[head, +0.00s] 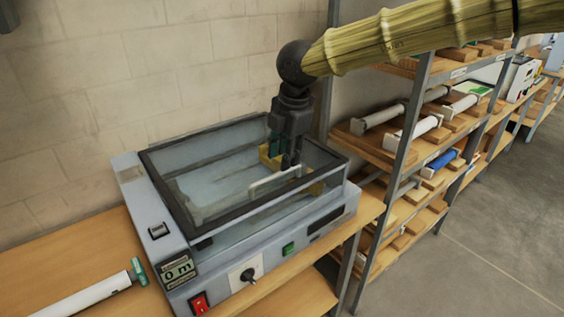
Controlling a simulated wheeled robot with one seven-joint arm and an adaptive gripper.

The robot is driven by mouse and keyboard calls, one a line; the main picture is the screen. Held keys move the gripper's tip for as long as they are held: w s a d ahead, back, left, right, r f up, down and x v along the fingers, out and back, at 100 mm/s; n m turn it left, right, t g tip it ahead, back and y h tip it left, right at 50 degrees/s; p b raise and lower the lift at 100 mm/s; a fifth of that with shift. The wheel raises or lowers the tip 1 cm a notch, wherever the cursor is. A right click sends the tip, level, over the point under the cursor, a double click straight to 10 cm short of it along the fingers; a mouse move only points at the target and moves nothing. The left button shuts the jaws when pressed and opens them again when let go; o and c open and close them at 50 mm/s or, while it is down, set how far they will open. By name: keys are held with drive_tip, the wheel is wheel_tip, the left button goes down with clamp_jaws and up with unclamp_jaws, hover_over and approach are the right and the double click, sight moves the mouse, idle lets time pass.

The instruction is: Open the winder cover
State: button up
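The winder cover (222,212) is a clear panel box with a dark frame on top of the grey laminator (175,243). It lies down over the machine's bay and looks closed. A white bar handle (275,182) runs along its front side. My gripper (284,162) points down over the right part of the cover, at or just behind the handle. I cannot tell whether its dark fingers touch the handle or how far apart they are. A yellowish part (316,188) shows through the clear panel near the fingers.
The laminator stands on a wooden bench (60,255). Its front has a red switch (199,303), a knob, a green button and a "0 m" display (179,271). A white roll (85,298) lies at left. A rack with rolls (413,131) stands close at right.

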sight(282, 174)
drive_tip(key=f, duration=0.1)
drive_tip(key=w+f, duration=0.1)
drive_tip(key=shift+a+f+p, duration=0.15)
drive_tip(key=shift+f+p, duration=0.2)
drive_tip(key=shift+f, duration=0.05)
drive_tip(key=shift+s+a+f, duration=0.1)
drive_tip(key=shift+s+f, duration=0.25)
drive_tip(key=shift+f, duration=0.35)
drive_tip(key=shift+w+f, duration=0.3)
drive_tip(key=shift+w, duration=0.05)
drive_tip(key=shift+s+r, duration=0.1)
drive_tip(key=shift+s, duration=0.05)
drive_tip(key=shift+c, duration=0.2)
drive_tip(key=shift+s, duration=0.1)
drive_tip(key=c, duration=0.3)
clamp_jaws()
